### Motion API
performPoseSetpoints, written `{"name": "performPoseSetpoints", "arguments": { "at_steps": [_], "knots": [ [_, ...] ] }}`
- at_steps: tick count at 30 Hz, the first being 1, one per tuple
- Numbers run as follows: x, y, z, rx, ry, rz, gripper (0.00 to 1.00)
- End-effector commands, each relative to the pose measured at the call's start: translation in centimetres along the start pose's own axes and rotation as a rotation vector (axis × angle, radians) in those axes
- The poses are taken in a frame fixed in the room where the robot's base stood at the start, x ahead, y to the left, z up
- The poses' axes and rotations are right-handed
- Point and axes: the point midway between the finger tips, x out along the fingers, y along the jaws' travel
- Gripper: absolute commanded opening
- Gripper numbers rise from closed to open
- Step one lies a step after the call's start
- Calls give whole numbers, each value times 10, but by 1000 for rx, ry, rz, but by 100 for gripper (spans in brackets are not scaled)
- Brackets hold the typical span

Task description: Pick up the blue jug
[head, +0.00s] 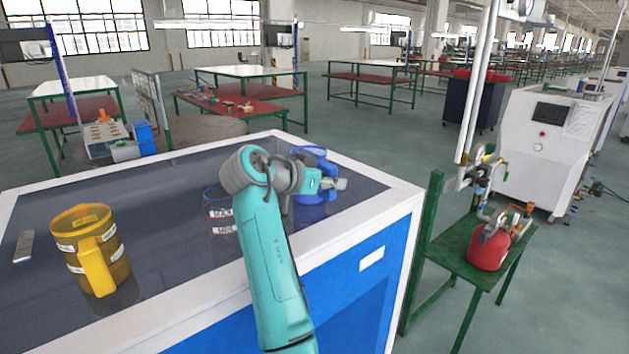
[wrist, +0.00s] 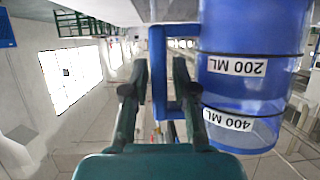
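The blue jug (head: 316,160) stands at the right end of the dark table top in the head view, partly hidden behind my gripper (head: 333,184). In the wrist view the jug (wrist: 252,90) fills the right side, with its 200 ML and 400 ML labels upside down. Its blue handle (wrist: 157,75) is between the two dark fingers of my gripper (wrist: 160,75). The fingers are apart, with a visible gap beside the handle, and I see no firm grip. The right finger is between the handle bar and the jug body.
A yellow jug (head: 92,250) stands at the left of the table (head: 150,188). A labelled jug (head: 218,212) is partly hidden behind my arm. A small grey item (head: 24,246) lies at the far left. A green stand with a red tank (head: 489,250) is right of the table.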

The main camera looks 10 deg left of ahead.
Motion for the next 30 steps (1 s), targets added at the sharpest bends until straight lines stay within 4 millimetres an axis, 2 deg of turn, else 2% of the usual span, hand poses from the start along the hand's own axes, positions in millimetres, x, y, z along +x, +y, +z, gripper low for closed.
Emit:
{"name": "performPoseSetpoints", "arguments": {
  "at_steps": [1, 4, 5, 20, 23, 30],
  "knots": [
    [0, 0, 0, 0, 0, 0, 27],
    [0, 0, 0, 0, 0, 0, 2],
    [0, 0, 0, 0, 0, 0, 0],
    [-3, 0, -6, 2, 2, 0, 0],
    [-7, 0, -16, 3, 2, -1, 0],
    [-24, 0, -57, 4, 2, -1, 0]
  ]
}}
